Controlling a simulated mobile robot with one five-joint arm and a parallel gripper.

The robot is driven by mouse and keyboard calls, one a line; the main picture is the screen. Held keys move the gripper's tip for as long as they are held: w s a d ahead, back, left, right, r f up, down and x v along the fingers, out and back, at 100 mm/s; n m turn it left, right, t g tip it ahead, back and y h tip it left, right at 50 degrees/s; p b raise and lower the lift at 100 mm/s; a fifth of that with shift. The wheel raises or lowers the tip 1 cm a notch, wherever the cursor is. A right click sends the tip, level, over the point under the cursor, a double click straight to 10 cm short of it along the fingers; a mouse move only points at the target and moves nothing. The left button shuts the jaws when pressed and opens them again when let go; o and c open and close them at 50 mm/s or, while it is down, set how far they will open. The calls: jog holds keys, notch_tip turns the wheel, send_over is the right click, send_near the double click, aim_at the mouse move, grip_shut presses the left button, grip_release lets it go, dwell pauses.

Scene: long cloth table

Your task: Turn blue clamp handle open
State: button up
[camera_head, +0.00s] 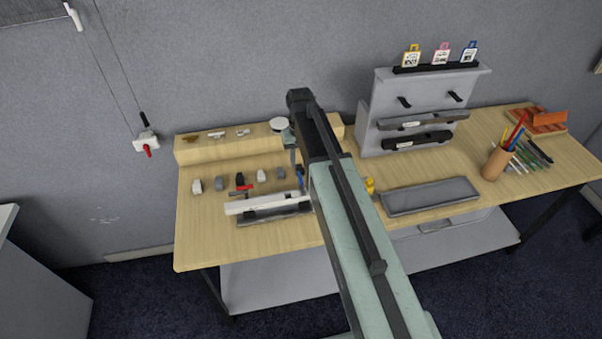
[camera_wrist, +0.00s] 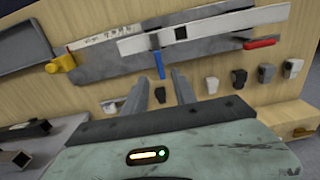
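The blue clamp handle (camera_wrist: 159,66) sticks out from the near edge of a long white bar (camera_wrist: 205,32) on a grey plate (camera_wrist: 105,67). In the wrist view it points towards my gripper (camera_wrist: 162,76). My gripper is open, its two grey fingers apart, with the blue handle's end at or just beyond the gap between the tips. I cannot tell whether they touch it. A red handle (camera_wrist: 262,43) and a yellow clamp (camera_wrist: 62,62) sit farther along the plate.
Several small grey and black blocks (camera_wrist: 240,78) stand in a row beside the bar. A grey tray (camera_head: 430,195) lies to the right, with a grey rack (camera_head: 380,110) behind it. A pencil cup (camera_head: 496,163) stands farther right. The table's front left is clear.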

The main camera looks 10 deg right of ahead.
aim_at(300, 176)
notch_tip(300, 176, down, 7)
jog(key=b, duration=0.6)
jog(key=shift+r, duration=0.1)
grip_shut()
